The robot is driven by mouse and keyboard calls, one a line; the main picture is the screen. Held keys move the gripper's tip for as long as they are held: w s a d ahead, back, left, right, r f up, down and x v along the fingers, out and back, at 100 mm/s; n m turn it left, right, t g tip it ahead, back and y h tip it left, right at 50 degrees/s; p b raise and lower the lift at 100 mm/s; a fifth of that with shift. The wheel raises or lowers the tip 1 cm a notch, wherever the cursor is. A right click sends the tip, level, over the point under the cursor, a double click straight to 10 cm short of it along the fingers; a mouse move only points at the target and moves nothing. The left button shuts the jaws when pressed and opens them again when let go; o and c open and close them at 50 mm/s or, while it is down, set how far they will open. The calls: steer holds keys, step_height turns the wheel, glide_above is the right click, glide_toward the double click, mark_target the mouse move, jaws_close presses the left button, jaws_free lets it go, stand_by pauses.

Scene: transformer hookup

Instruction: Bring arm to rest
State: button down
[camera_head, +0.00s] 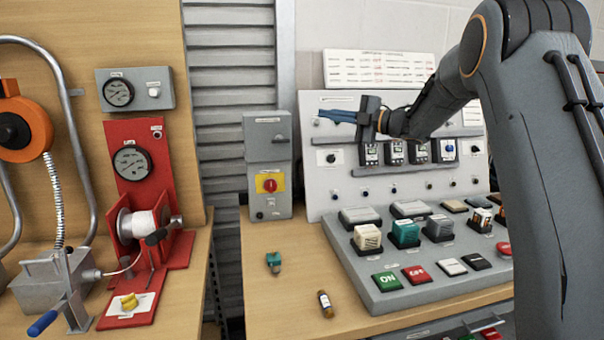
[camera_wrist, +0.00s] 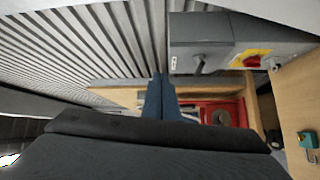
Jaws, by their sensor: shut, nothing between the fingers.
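My gripper (camera_head: 318,117) is at the end of my arm in the head view, raised in front of the upright white panel and pointing left. Its blue fingers are together with nothing between them. In the wrist view the closed blue fingers (camera_wrist: 161,98) show at the centre, above the dark gripper body. My arm comes in from the right side of the head view and bends over the control desk. The gripper is above the table and touches nothing that I can see.
A sloped control desk (camera_head: 395,300) with several buttons stands below my arm. A grey box with a red-yellow switch (camera_head: 268,184) stands left of the panel. A teal padlock (camera_head: 273,262) and a small cylinder (camera_head: 325,304) lie on the table. A red gauge stand (camera_head: 137,205) is farther left.

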steer(key=d+f+m+t+h+b, duration=0.1)
steer(key=d+f+m+t+h, duration=0.4)
steer(key=d+f+m+h, duration=0.6)
steer(key=s+d+f+m+g+h, duration=0.1)
steer(key=s+f+m, duration=0.3)
steer(key=s, duration=0.5)
steer(key=s+d+f+m+g+h, duration=0.1)
steer(key=s+f+m+g+h, duration=0.2)
steer(key=s+f, duration=0.4)
steer(key=s+d+f+m+g+h+b, duration=0.1)
steer(key=s+f+m+g, duration=0.3)
steer(key=s, duration=0.7)
steer(key=shift+f+m+h, duration=0.4)
steer(key=shift+f+m, duration=0.4)
steer(key=shift+m, duration=0.3)
steer(key=s+a+f+m+g, duration=0.1)
steer(key=s+f+m+g, duration=0.1)
steer(key=s, duration=0.9)
steer(key=s+a+f+m+g, duration=0.1)
steer(key=s+f+g, duration=0.3)
steer(key=s, duration=0.7)
steer(key=shift+a+m+y+b, duration=0.4)
